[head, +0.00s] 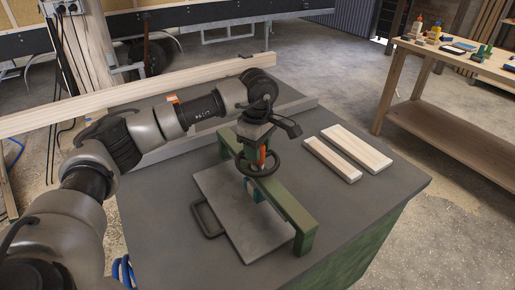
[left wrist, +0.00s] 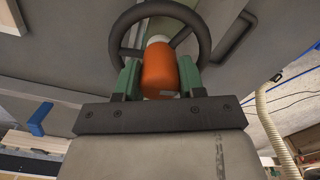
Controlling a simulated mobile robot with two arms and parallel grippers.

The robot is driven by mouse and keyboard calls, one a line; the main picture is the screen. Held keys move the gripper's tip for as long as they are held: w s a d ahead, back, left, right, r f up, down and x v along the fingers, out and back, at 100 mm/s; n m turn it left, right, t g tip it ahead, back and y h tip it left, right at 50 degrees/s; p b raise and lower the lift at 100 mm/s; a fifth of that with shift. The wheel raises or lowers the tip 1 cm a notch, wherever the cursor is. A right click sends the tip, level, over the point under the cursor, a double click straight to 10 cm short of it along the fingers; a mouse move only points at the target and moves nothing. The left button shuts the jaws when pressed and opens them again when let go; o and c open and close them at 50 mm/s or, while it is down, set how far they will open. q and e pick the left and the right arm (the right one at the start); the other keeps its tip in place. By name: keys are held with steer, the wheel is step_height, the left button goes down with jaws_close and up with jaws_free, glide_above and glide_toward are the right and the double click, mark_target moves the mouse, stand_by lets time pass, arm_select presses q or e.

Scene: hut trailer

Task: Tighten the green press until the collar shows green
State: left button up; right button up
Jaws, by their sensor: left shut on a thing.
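The green press (head: 295,212) is a green bar frame over a grey plate (head: 238,213) on the dark bench top. A black handwheel (head: 257,170) sits above its bar and also shows in the left wrist view (left wrist: 203,30). An orange upright cylinder (left wrist: 160,70) stands at the wheel, with a white part above it in that view. My left gripper (head: 263,148) comes down from above; its green fingers are shut on the orange cylinder. A teal part (head: 252,187) shows below the wheel. I cannot make out a collar colour. My right gripper is not in view.
Two pale boards (head: 345,152) lie on the bench right of the press. A long plank (head: 190,78) runs along the back. A wooden table (head: 455,62) with small tools stands at the right. The bench's right front is clear.

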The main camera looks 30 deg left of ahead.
arm_select(q)
steer(key=shift+w+r, duration=0.1)
steer(key=shift+r, duration=0.1)
steer(key=o, duration=0.9)
steer(key=shift+f, duration=0.1)
steer(key=shift+o, duration=0.2)
step_height(320, 180, up, 11)
steer(key=shift+f+b, duration=0.1)
steer(key=shift+b, duration=0.3)
